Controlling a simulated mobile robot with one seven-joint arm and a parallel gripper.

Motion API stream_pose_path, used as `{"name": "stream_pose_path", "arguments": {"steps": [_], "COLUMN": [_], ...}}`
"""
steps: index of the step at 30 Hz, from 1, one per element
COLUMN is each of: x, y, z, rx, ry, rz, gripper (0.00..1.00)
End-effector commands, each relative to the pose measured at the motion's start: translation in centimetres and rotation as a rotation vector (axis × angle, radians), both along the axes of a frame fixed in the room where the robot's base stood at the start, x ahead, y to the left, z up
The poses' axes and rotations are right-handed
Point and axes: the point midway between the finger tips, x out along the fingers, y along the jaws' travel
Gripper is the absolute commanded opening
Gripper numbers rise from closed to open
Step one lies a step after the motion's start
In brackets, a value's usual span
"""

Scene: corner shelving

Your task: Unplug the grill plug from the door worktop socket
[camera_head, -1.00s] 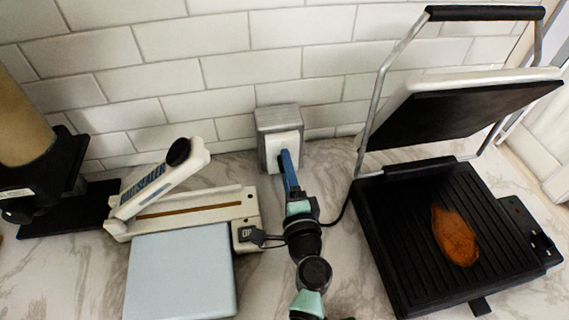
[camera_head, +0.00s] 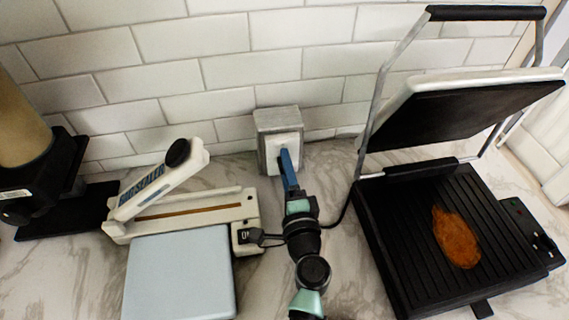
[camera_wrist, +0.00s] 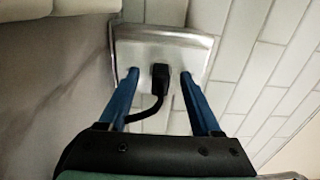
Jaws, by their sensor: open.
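The worktop socket (camera_head: 279,128) is a grey metal box with a white face, standing against the tiled wall. In the wrist view the socket (camera_wrist: 145,47) has a black plug (camera_wrist: 160,76) seated in its face, with a black cord hanging down to the left. My gripper (camera_wrist: 159,76) is open, its two blue fingers on either side of the plug with a gap showing on each side. In the head view my gripper (camera_head: 287,160) reaches the socket face and hides the plug. The grill (camera_head: 410,225) stands open at right.
A white bag sealer (camera_head: 185,210) stands close left of my arm, with a pale blue plate in front. A black appliance (camera_head: 45,175) stands at far left. The grill's raised lid (camera_head: 470,100) is to the right. Tiled wall (camera_head: 215,72) lies behind the socket.

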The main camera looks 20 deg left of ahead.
Motion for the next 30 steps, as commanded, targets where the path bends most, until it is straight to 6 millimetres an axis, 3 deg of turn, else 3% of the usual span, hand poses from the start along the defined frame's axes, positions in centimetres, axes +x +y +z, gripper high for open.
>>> {"name": "stream_pose_path", "arguments": {"steps": [23,30], "x": [-0.01,0.0], "y": [-0.01,0.0], "z": [0.05,0.05], "rx": [0.0,0.0], "ry": [0.0,0.0], "rz": [0.0,0.0], "gripper": [0.65,0.24]}}
